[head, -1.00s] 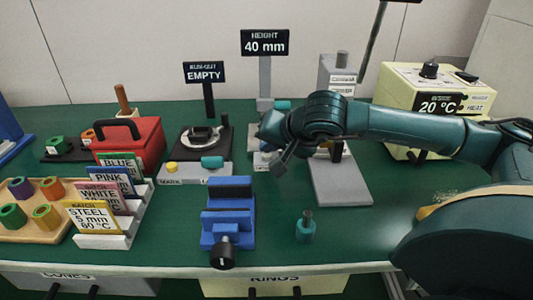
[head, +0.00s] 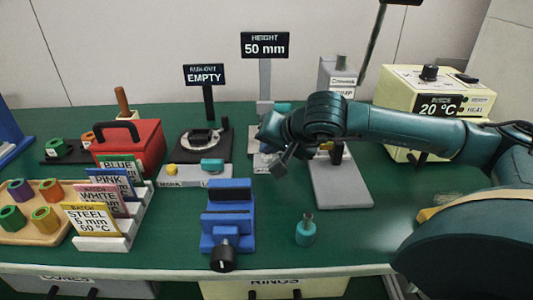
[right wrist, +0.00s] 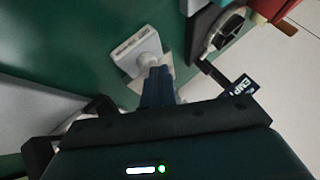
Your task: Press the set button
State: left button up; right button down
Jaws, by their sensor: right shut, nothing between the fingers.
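The height station has a black sign (head: 265,45) reading HEIGHT 50 mm on a grey post (head: 264,82). Its pale base (head: 262,162) is partly behind my right gripper, and I cannot make out the set button for certain. My right gripper (head: 281,166) is over the right side of this base, fingers pointing down, shut and empty. In the right wrist view its shut fingers (right wrist: 158,88) are close to a pale block with small lettering (right wrist: 138,48). I cannot tell whether the fingertips touch anything. My left gripper is out of view.
The run-out stand (head: 200,145) with its EMPTY sign (head: 204,75) is left of the gripper. A blue fixture (head: 228,215) and a teal bottle (head: 306,232) stand in front. A grey stand (head: 340,185) and a cream heater box (head: 440,85) are to the right.

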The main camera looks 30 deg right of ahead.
jog(key=shift+r, duration=0.6)
jog(key=shift+r+p, duration=1.7)
jog(key=shift+r, duration=0.8)
jog(key=shift+r, duration=0.1)
